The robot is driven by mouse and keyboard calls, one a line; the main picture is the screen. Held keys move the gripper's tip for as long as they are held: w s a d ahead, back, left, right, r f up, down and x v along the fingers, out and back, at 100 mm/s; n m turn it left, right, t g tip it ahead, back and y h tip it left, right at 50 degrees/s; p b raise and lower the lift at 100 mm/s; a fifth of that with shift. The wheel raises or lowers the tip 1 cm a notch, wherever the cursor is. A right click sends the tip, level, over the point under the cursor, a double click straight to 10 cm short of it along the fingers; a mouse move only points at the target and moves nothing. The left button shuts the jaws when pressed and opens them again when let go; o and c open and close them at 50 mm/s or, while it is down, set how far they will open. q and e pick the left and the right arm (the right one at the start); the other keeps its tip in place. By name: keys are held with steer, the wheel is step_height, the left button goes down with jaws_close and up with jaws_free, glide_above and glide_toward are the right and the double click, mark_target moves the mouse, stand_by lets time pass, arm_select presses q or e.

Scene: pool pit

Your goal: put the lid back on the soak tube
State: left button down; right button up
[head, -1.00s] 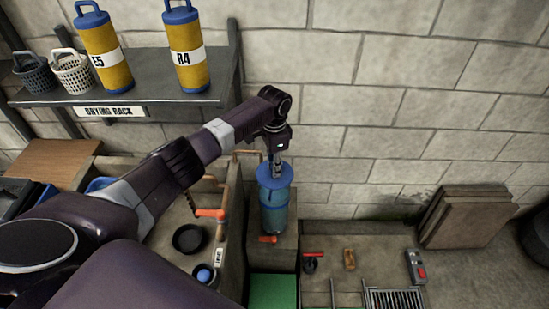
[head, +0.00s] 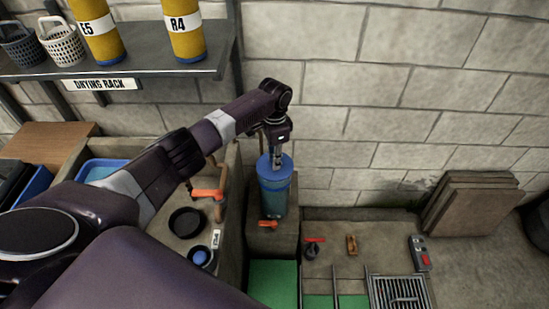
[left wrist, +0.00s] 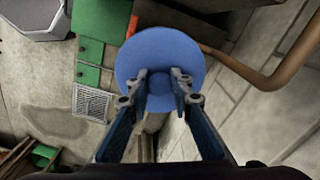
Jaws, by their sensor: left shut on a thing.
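The soak tube (head: 274,198) is a blue-green cylinder standing upright on a concrete block by the wall. The blue round lid (head: 274,172) is at the tube's mouth; I cannot tell whether it is fully seated or slightly above. My left gripper (head: 276,158) comes down from above and is shut on the lid's knob. In the left wrist view the lid (left wrist: 150,45) is a blue disc, with the left gripper (left wrist: 160,83) closed around its central knob. The lid hides the tube's mouth there. My right gripper is not in view.
A red-handled valve (head: 269,224) sits low before the tube. An orange-handled pipe (head: 208,193) and a black bowl (head: 186,222) are to the left. The drying rack (head: 150,66) holds yellow tubes and baskets. Boards (head: 470,210) lean on the wall at right.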

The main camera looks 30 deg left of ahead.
arm_select(q)
steer(key=shift+s+r+p, duration=0.1)
steer(key=shift+p, duration=0.4)
stand_by(1.0)
steer(key=shift+f, duration=0.2)
stand_by(1.3)
stand_by(0.3)
steer(key=c, duration=1.7)
jaws_free()
steer(key=shift+o, duration=0.8)
steer(key=o, duration=0.4)
